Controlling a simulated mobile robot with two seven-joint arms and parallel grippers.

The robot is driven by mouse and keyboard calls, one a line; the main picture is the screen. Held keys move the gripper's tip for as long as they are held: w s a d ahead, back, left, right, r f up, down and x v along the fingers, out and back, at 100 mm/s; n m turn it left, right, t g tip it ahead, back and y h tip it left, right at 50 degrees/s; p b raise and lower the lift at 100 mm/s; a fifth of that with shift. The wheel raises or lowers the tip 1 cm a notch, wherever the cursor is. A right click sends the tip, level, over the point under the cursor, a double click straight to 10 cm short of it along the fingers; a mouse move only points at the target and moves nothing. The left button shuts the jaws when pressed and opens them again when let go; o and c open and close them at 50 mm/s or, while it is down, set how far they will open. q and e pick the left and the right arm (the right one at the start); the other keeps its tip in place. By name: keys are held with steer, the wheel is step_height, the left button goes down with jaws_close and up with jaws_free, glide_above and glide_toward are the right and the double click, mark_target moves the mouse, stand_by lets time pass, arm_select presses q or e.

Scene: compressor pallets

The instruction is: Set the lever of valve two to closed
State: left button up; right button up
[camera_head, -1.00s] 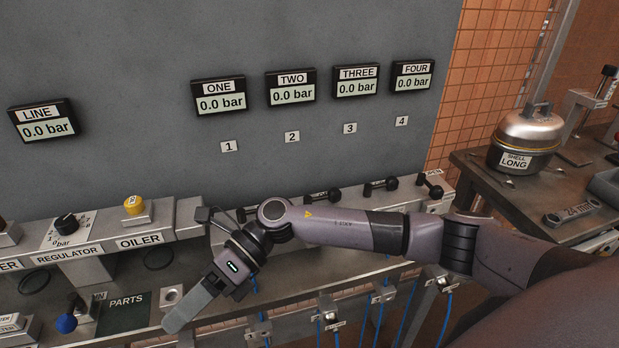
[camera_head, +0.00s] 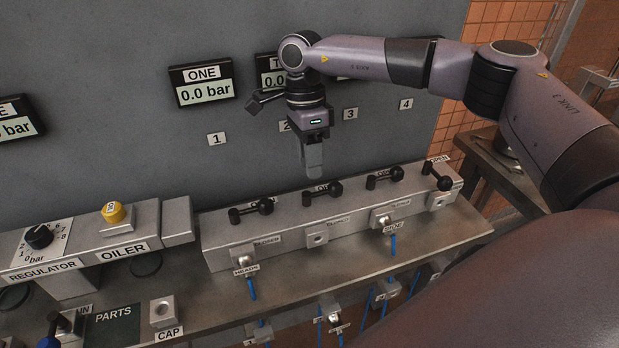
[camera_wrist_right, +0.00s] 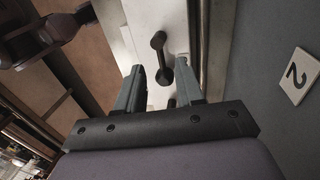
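Valve two's black lever (camera_head: 322,190) is the second from the left on the grey valve block (camera_head: 350,215). My left gripper is not in view.
Neighbouring levers are lever one (camera_head: 252,210), lever three (camera_head: 384,178) and lever four (camera_head: 437,177), close on either side. The grey wall with gauge ONE (camera_head: 201,82) stands right behind. My right arm covers part of the gauges. The oiler (camera_head: 120,240) stands left of the block.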

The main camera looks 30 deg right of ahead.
mark_target(311, 194)
steer(key=shift+s+a+f+p, duration=0.1)
steer(key=shift+s+f, duration=0.1)
steer(key=shift+f, duration=0.7)
steer(key=shift+s+f+p, duration=0.1)
steer(key=shift+s+f, duration=0.1)
steer(key=shift+f, duration=0.65)
steer(key=shift+s+a+f+p, duration=0.1)
steer(key=shift+s+f, duration=0.1)
steer(key=shift+f, duration=0.7)
jaws_close()
